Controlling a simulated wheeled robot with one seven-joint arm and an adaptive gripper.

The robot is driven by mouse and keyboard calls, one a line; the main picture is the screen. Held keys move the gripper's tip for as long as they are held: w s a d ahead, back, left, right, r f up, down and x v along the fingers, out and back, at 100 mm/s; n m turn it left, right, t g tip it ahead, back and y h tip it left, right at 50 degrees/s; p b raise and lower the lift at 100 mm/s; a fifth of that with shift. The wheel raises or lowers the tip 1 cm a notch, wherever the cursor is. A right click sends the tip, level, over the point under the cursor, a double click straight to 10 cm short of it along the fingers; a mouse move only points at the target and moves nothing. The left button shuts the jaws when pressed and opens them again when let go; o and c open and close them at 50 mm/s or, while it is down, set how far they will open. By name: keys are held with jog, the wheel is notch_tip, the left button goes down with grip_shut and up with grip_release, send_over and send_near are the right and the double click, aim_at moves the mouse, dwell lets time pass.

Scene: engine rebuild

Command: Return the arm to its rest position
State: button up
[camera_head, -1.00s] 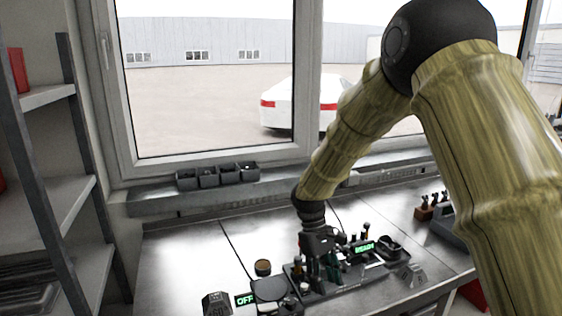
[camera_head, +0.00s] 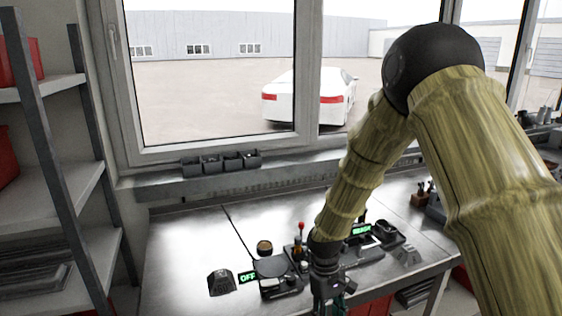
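My arm comes in from the right and reaches down over the metal workbench (camera_head: 185,245). My gripper (camera_head: 328,296) hangs at the front edge of the bench, in front of the cluster of devices. It is small and dark here, and its fingertips run toward the bottom of the picture, so I cannot tell whether it is open, shut or holding something. My wrist hides part of the devices behind it.
A device with a green OFF display (camera_head: 247,277) stands beside a dark weight-like block (camera_head: 221,283). A second green display (camera_head: 361,230) and a black tray (camera_head: 388,234) lie to the right. Small bins (camera_head: 220,161) line the sill. A shelf rack (camera_head: 60,190) stands at left.

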jog(key=s+d+f+m+y+b, duration=0.1)
jog(key=s+f, duration=0.5)
jog(key=f, duration=0.4)
jog(key=s+d+f+m+y+b, duration=0.1)
jog(key=s+d+f, duration=0.1)
jog(key=s+f, duration=0.55)
jog(key=s+d+f+m+t+b, duration=0.1)
jog(key=s+d+f+m, duration=0.1)
jog(key=s+f, duration=0.4)
jog(key=s+d+f+m+t+b, duration=0.2)
jog(key=s+d+f, duration=0.2)
jog(key=s, duration=1.1)
notch_tip(320, 180, down, 3)
jog(key=shift+d+r+h, duration=0.15)
jog(key=shift+d+h, duration=0.2)
jog(key=shift+h, duration=0.05)
